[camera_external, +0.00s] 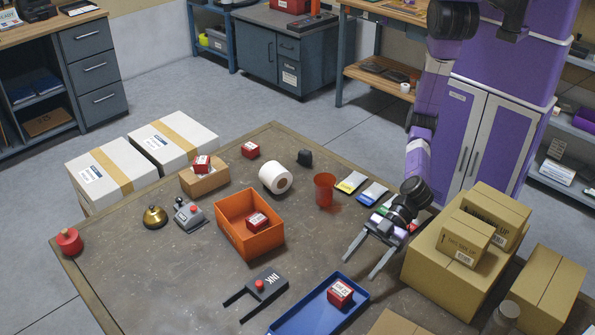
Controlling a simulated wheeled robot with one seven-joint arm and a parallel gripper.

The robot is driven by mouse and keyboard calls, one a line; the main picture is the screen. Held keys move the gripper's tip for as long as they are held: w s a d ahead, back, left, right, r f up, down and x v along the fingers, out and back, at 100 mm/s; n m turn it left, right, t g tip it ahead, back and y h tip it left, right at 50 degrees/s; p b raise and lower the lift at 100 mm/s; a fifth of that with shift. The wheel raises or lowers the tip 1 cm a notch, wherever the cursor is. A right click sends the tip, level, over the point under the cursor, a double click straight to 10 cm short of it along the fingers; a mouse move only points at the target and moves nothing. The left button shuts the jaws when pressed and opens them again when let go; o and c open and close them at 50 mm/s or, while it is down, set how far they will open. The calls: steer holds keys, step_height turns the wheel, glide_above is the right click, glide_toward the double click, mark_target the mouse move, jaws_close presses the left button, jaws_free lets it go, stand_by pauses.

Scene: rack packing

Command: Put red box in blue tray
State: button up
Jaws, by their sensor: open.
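Several small red boxes with white labels are in view. One red box (340,293) sits inside the blue tray (292,322) at the table's front edge. Another red box (256,222) is inside the orange bin (237,247). A third red box (202,163) is on top of a small brown carton, and another red box (250,150) is on the table near its back edge. My gripper (359,267) is open and empty, its two fingers pointing toward the front left, just behind the blue tray. Its exact height above the table cannot be told.
Brown cartons (455,255) are stacked right of my gripper. A dark forked item (262,284) marked INK lies left of the tray. A white roll (275,178), red-orange cup (325,190) and pouches (350,182) stand behind. A bell (155,217) is left.

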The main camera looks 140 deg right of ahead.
steer(key=shift+s+d+f, duration=0.1)
steer(key=shift+s+d, duration=0.05)
steer(key=shift+d, duration=0.15)
steer(key=shift+n+y, duration=0.5)
steer(key=shift+n, duration=0.2)
steer(key=s+d, duration=0.3)
steer(key=s+d+f, duration=0.1)
steer(key=s+d, duration=0.2)
steer(key=s, duration=0.1)
steer(key=shift+f, duration=0.15)
steer(key=shift+n+y, duration=0.4)
steer(key=shift+n, duration=0.1)
steer(key=s+d, duration=0.1)
steer(key=s, duration=0.2)
steer(key=s+d+r, duration=0.1)
steer(key=s, duration=0.3)
steer(key=s+d+r, duration=0.1)
steer(key=s+d, duration=0.1)
steer(key=s, duration=0.2)
steer(key=shift+s+r, duration=0.15)
steer(key=shift+r, duration=0.05)
steer(key=s+r+m+t+h, duration=0.1)
steer(key=s+r+m, duration=0.1)
steer(key=s+r, duration=1.2)
steer(key=shift+d+r+t+h, duration=0.3)
steer(key=shift+d+r+h, duration=0.05)
steer(key=shift+d+h, duration=0.1)
